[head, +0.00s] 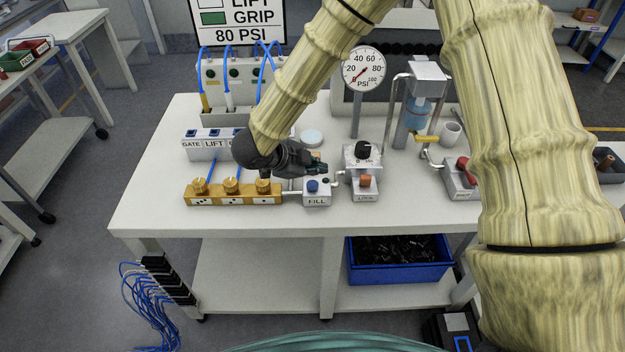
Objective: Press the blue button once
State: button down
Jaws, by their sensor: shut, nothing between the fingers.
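The blue button (312,185) sits on top of a small white box labelled FILL (317,199) near the front middle of the white table. My gripper (318,168) is dark and shut, with nothing between its fingers. In the head view it appears just above and behind the blue button. I cannot tell whether the fingertips touch the button or how large the gap is. My arm and wrist come in from above and hide part of the panel labelled GATE and LIFT (206,144).
A brass block with several knobs (232,191) stands left of the FILL box. A LOCK box with an orange knob (365,188) stands right. A pressure gauge (363,69) rises behind. A red-handled box (460,178) is further right. The table's front strip (250,222) is clear.

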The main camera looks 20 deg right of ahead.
aim_at(315, 185)
jog(key=shift+r+p, duration=1.05)
jog(key=shift+r, duration=0.5)
jog(key=shift+f, duration=0.1)
